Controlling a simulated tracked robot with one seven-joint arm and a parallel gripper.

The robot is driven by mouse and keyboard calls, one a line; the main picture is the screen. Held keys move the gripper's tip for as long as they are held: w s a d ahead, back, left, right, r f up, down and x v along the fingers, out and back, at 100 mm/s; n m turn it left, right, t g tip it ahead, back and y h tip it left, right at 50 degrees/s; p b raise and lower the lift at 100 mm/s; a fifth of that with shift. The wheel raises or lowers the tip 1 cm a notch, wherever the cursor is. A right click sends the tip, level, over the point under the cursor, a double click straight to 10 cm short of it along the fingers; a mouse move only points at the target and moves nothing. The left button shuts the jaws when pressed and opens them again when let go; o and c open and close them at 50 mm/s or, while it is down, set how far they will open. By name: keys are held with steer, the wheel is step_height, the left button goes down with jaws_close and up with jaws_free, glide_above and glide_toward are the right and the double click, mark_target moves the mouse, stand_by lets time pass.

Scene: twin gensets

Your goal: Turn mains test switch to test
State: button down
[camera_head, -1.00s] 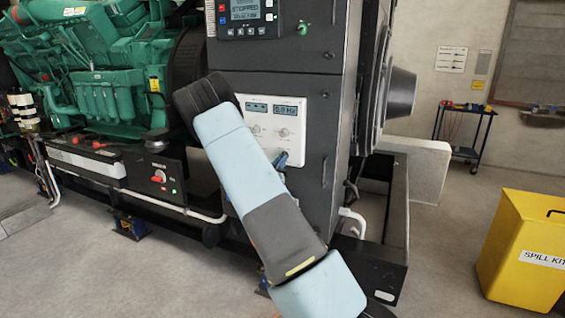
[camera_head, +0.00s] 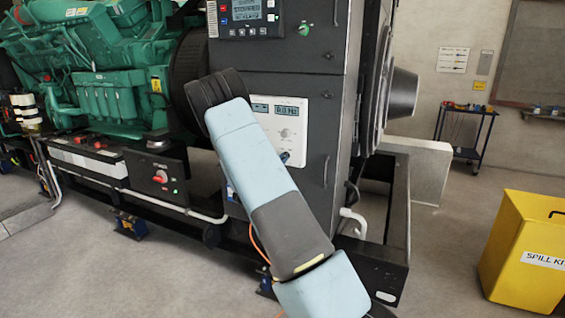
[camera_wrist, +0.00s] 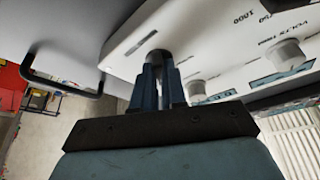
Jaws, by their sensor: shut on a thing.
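The white control panel (camera_head: 297,108) is on the front of the dark genset cabinet, with small displays and knobs. My arm crosses its left part in the head view. In the wrist view, my gripper (camera_wrist: 158,78) has its dark blue fingers close together on a dark switch knob (camera_wrist: 157,56), which stands out from the white panel face (camera_wrist: 200,40). This knob appears to be the mains test switch; its label is not readable. The fingers hide most of the knob, so its setting cannot be told. In the head view the fingertips are mostly hidden.
Two pale knobs, one nearer (camera_wrist: 195,90) and one farther right (camera_wrist: 289,54), stand beside the held switch. A dark handle (camera_wrist: 62,82) is at left in the wrist view. The yellow spill kit bin (camera_head: 525,250) and a trolley (camera_head: 463,130) stand right, with open floor between.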

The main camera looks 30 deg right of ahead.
steer(key=shift+w+a+f, duration=0.1)
steer(key=shift+a+f, duration=0.05)
steer(key=c, duration=1.5)
jaws_free()
steer(key=o, duration=0.3)
steer(key=v, duration=1.3)
steer(key=shift+a+f, duration=0.15)
steer(key=shift+a, duration=0.1)
